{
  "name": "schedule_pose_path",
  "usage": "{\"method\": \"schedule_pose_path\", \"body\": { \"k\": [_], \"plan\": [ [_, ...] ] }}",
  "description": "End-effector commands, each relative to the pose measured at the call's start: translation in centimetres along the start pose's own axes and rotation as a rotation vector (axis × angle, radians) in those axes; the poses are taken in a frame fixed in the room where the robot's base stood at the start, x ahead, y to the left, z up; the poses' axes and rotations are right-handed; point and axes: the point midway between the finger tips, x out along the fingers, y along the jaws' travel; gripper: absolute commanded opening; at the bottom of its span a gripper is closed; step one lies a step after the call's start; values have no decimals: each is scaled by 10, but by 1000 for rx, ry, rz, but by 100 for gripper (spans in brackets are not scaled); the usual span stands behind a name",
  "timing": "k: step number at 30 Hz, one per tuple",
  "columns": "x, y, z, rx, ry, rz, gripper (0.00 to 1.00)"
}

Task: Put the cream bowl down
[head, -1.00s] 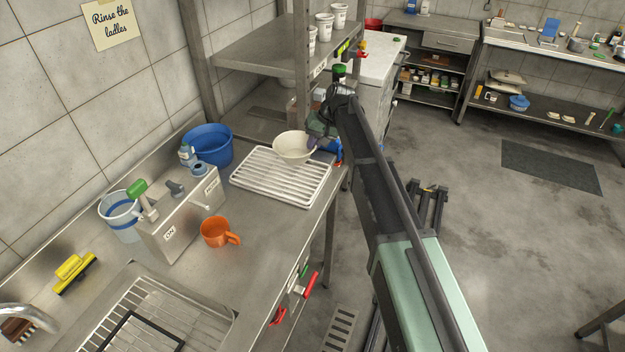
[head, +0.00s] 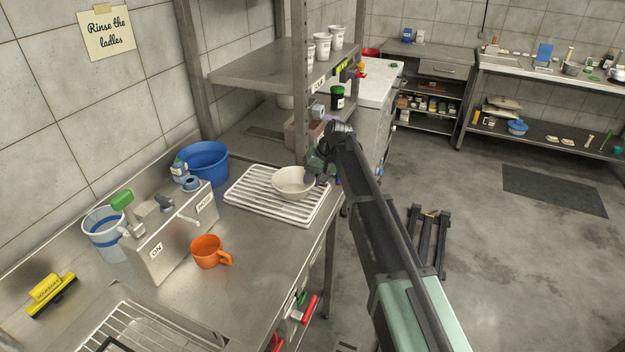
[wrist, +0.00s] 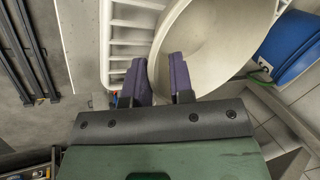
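The cream bowl (head: 292,183) is upright at the right part of the white slatted rack (head: 245,206) on the steel counter. Its base looks level with the slats, but I cannot tell whether it touches them. My gripper (head: 316,177) is at the bowl's right side. In the wrist view, the bowl (wrist: 215,50) has its rim and wall between the two purple fingers of my gripper (wrist: 160,75), one finger inside and one outside. The slats of the rack (wrist: 130,40) show beside the bowl there.
A blue tub (head: 207,160) stands behind the rack. A shelf post (head: 300,75) rises close behind the bowl. Bare rack lies left of the bowl.

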Motion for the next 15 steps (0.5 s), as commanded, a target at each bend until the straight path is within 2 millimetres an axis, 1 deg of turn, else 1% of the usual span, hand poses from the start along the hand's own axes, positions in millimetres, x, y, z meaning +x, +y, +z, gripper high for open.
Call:
{"method": "schedule_pose_path", "body": {
  "k": [1,2,10,13,15],
  "plan": [
    [0,0,0,0,0,0,29],
    [0,0,0,0,0,0,32],
    [-1,-1,0,0,0,0,32],
    [-9,-3,0,0,0,0,32],
    [-21,-4,0,1,0,0,32]
  ]
}}
